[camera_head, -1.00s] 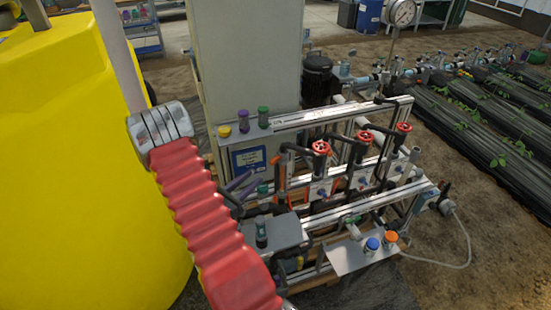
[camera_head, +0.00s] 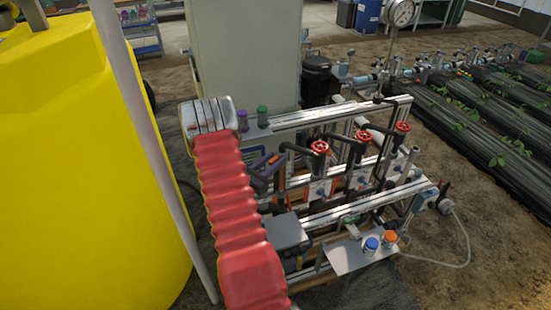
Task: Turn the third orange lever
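My gripper (camera_head: 270,166) shows small and dark just right of the top of my red-sleeved arm. Its two dark fingers look apart, close to the left end of the skid's pipework. A small orange piece (camera_head: 273,159) shows at the fingers; it looks like an orange lever, partly covered by them. I cannot tell whether they touch it. Other small orange-red parts (camera_head: 331,187) show farther right on the white valve panels, too small to tell their angle. Three red handwheels stand above them: left (camera_head: 320,147), middle (camera_head: 362,136) and right (camera_head: 402,127).
A grey cabinet (camera_head: 245,60) stands behind the skid. A large yellow tank (camera_head: 80,170) and a pale post (camera_head: 150,140) are at left. A metal shelf (camera_head: 350,258) with blue-capped and orange-capped bottles juts out in front. Bare soil (camera_head: 490,250) lies open at right.

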